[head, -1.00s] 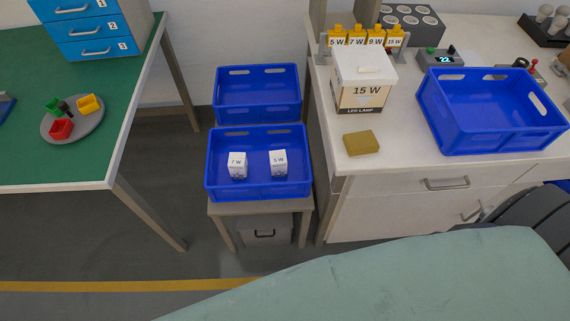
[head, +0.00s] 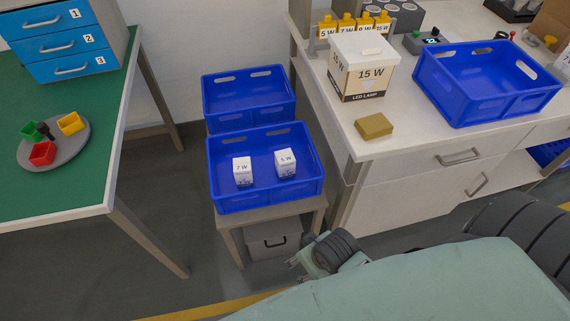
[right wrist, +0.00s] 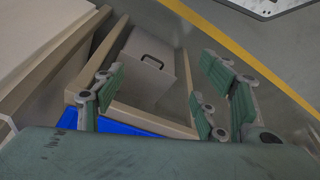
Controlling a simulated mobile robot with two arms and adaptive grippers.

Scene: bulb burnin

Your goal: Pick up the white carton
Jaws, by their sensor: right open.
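Two small white cartons stand upright in the front blue crate (head: 268,203): one marked 7 W (head: 242,172) on the left, one marked 5 W (head: 285,163) on the right. A larger white and tan carton marked 15 W (head: 362,72) stands on the white bench. My right gripper (head: 300,262) is low in front of the crate's stand, below and apart from the cartons. In the right wrist view its fingers (right wrist: 155,88) are spread with nothing between them. My left gripper is not in view.
A second blue crate (head: 250,98) sits behind the front one. Another blue crate (head: 487,85) and a mustard-coloured block (head: 374,126) are on the bench (head: 420,115). A grey box (head: 272,238) is under the stand (head: 232,222). A green table (head: 85,185) is at left.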

